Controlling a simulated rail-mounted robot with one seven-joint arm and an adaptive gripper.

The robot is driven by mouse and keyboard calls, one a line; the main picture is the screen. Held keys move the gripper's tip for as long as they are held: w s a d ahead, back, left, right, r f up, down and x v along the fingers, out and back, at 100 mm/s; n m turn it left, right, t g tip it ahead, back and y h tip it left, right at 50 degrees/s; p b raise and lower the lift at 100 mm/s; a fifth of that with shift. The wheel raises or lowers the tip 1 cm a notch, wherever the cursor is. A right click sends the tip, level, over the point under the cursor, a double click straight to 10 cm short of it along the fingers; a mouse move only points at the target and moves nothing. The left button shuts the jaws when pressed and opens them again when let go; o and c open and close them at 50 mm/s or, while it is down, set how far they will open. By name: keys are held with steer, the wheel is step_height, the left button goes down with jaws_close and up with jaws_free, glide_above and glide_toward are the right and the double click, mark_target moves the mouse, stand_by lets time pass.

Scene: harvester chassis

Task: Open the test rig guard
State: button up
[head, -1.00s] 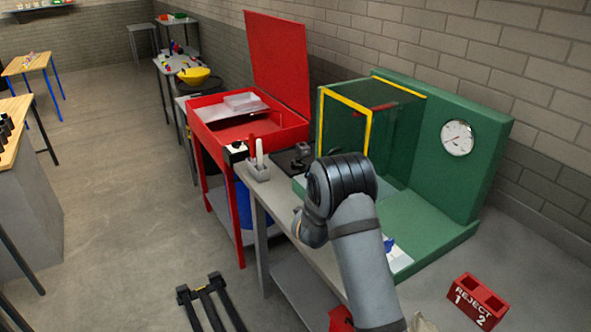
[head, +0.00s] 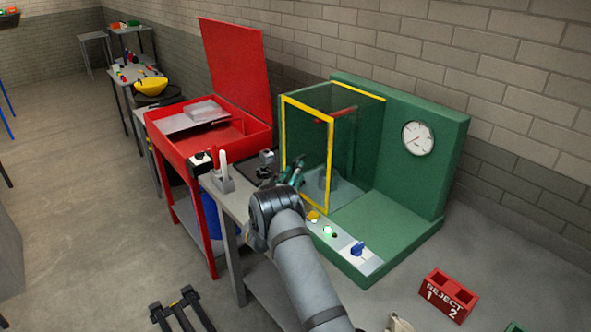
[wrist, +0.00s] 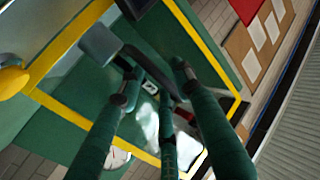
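The test rig (head: 385,215) is a green stand with a back panel and a base on the bench. Its guard (head: 306,150) is a clear box with a yellow-edged frame, standing down over the left part of the base. My gripper (head: 297,172) is at the guard's left front side, partly hidden by my arm. A grey block with a dark bar (wrist: 98,44) lies close to the left finger. Contact cannot be told.
A control strip with a blue knob (head: 357,249) and a lit green button (head: 328,231) runs along the base's front. A round gauge (head: 418,138) is on the back panel. A red reject block (head: 449,294) stands at right. An open red box (head: 205,140) stands at left.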

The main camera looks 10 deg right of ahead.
steer(key=shift+w+d, duration=0.2)
steer(key=shift+w, duration=0.2)
steer(key=c, duration=0.7)
jaws_close()
